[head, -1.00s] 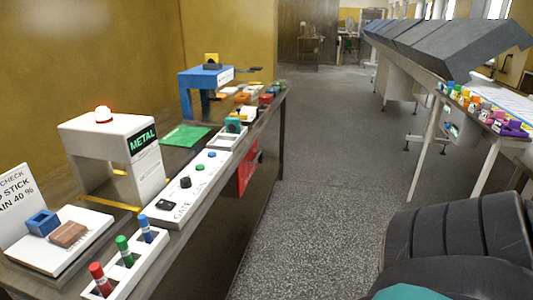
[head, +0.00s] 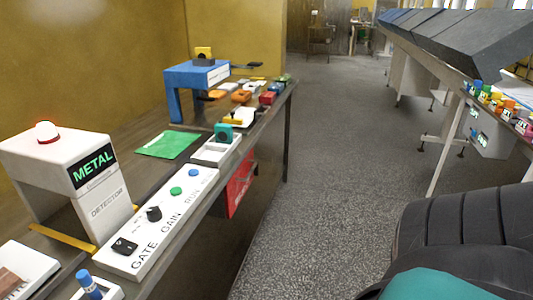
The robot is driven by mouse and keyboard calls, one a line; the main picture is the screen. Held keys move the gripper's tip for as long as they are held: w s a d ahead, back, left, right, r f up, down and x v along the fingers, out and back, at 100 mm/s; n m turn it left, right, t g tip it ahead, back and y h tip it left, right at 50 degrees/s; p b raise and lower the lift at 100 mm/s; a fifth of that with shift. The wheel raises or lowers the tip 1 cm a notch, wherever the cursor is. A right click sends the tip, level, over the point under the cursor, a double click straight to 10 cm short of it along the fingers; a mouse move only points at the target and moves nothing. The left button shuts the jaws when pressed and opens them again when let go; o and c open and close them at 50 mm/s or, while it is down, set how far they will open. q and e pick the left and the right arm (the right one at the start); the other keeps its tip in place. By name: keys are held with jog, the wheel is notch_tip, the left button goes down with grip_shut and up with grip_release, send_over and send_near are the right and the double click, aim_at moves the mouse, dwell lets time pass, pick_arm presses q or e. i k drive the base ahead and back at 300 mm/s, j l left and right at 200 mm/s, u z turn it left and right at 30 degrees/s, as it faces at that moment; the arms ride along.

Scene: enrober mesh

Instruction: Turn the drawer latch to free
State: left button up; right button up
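A red drawer front (head: 239,188) shows under the edge of the left bench, below the control panel. A small dark piece on its right side may be a handle or the latch. It is too small to tell which, or how it is turned. The drawer looks shut against the bench. Neither of my grippers is in view.
The left bench carries a metal detector (head: 66,170), a white control panel (head: 160,218) with knobs, a green sheet (head: 168,145) and a blue stand (head: 197,90). A grey machine (head: 455,45) stands on the right. The speckled floor (head: 330,180) between is clear.

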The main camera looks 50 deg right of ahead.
aim_at(255, 171)
jog(key=i+l, duration=0.1)
jog(key=l, duration=0.35)
jog(key=i+l, duration=0.15)
jog(key=l, duration=0.25)
jog(key=i+l, duration=0.1)
jog(key=l, duration=0.35)
jog(key=i+l, duration=0.1)
jog(key=l, duration=0.35)
jog(key=i+l, duration=0.1)
jog(key=l, duration=0.3)
